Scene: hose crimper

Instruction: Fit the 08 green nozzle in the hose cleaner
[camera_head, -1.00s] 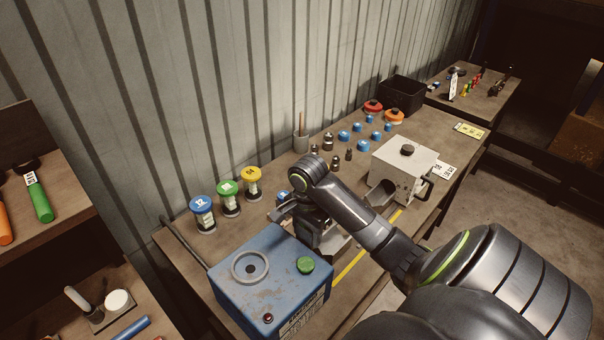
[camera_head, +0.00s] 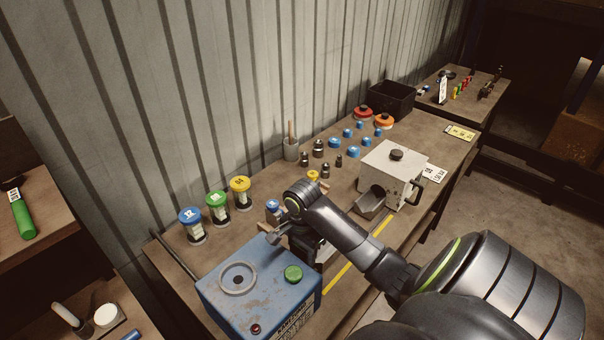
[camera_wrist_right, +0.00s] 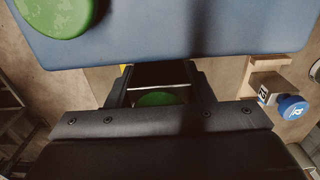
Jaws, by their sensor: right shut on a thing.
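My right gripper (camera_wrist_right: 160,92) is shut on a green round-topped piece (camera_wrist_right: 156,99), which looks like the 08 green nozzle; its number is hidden. In the head view the right gripper (camera_head: 303,238) is at the back right edge of the blue box-shaped machine (camera_head: 235,310), taken as the hose cleaner, and the held piece is hidden. The machine has a grey ring with a dark hole (camera_head: 237,280) and a green button (camera_head: 293,273) on top. The machine also fills the top of the wrist view (camera_wrist_right: 190,35). My left gripper is not in view.
A blue-capped nozzle (camera_head: 272,206) and a yellow one (camera_head: 312,176) stand behind the gripper. Blue (camera_head: 190,216), green (camera_head: 216,200) and yellow (camera_head: 240,185) topped canisters stand at the bench's left. A white box machine (camera_head: 390,168) stands to the right, with blue fittings behind.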

